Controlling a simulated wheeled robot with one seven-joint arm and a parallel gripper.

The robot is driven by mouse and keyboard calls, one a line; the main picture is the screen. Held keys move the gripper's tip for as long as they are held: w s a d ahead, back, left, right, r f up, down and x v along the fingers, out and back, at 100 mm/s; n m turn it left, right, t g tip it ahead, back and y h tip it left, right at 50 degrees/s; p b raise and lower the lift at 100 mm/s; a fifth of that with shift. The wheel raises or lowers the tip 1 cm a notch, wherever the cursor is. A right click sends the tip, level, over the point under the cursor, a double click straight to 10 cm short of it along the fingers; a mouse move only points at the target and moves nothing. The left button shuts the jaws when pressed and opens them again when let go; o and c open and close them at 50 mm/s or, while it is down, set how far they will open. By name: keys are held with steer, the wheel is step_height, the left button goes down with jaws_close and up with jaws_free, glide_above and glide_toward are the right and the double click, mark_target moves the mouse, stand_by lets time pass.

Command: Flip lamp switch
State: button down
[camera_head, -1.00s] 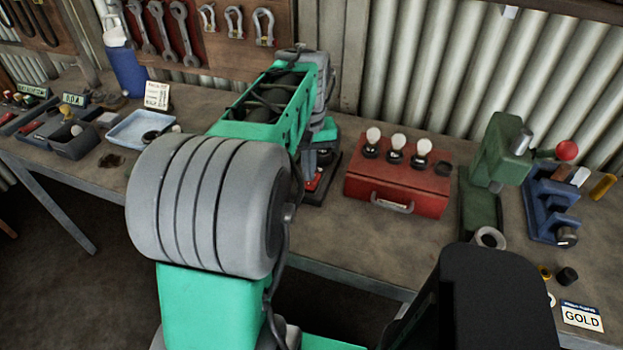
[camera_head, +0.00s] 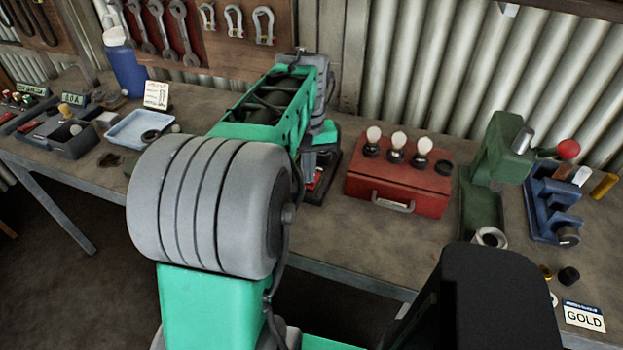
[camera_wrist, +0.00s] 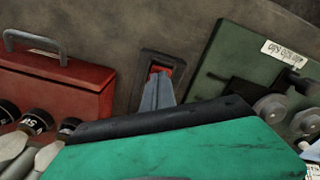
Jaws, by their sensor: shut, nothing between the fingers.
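The lamp switch is a red rocker (camera_wrist: 158,69) in a dark rectangular plate (camera_wrist: 148,60) on the bench, in the upper middle of the wrist view. My gripper (camera_wrist: 160,80) is shut and empty. Its grey fingertips are over the near part of the rocker and hide some of it. I cannot tell whether they press on it. In the head view my arm covers most of this spot, and only a small bit of red (camera_head: 318,177) shows beside the gripper.
A red box (camera_head: 395,189) with three bulbs stands right of the switch in the head view, and left of it in the wrist view (camera_wrist: 55,85). A green labelled unit (camera_wrist: 225,75) lies on the other side. A green press (camera_head: 498,150) and blue rack (camera_head: 545,205) stand farther right.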

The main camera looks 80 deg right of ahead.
steer(key=shift+f+b, duration=0.3)
steer(key=shift+f, duration=0.2)
step_height(320, 180, up, 7)
steer(key=p, duration=0.5)
steer(key=shift+r+p, duration=0.1)
steer(key=shift+p, duration=0.25)
steer(key=w+a+n+h, duration=0.1)
steer(key=w+a+n, duration=0.2)
steer(key=w+a, duration=0.55)
steer(key=w+a+n, duration=0.3)
steer(key=w+a, duration=0.2)
steer(key=w, duration=0.7)
steer(key=w+a+f+n+t, duration=0.1)
steer(key=a+n, duration=0.1)
steer(key=a, duration=0.7)
steer(key=w+a+f+n+t, duration=0.1)
steer(key=w+a+n, duration=0.1)
steer(key=a, duration=0.7)
steer(key=w+a+f+n+t+y, duration=0.1)
steer(key=w+a+n, duration=0.1)
steer(key=a, duration=0.8)
steer(key=shift+n+t, duration=0.3)
steer(key=shift+n, duration=0.3)
